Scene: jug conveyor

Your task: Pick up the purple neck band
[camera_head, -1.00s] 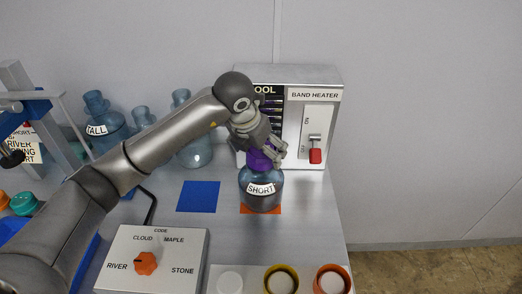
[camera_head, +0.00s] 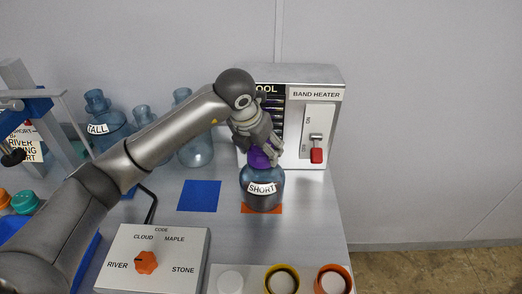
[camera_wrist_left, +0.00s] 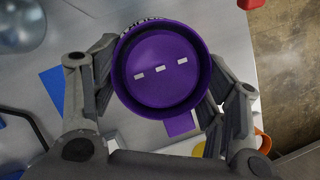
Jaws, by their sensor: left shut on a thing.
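The purple neck band (camera_head: 261,157) sits around the neck of the jug labelled SHORT (camera_head: 262,190). That blue jug stands upright on the orange square (camera_head: 259,209). My left gripper (camera_head: 264,153) reaches down from above and is shut on the band. In the left wrist view, the band (camera_wrist_left: 160,70) shows large, round and purple between the two fingers. The fingers partly hide the band in the head view. My right gripper does not show.
The band heater (camera_head: 322,125) with its red-handled switch stands close behind the jug. A blue square (camera_head: 199,196) lies bare to the left. A code dial box (camera_head: 152,258) and several round-topped items stand in front. The TALL jug (camera_head: 108,130) is at the back left.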

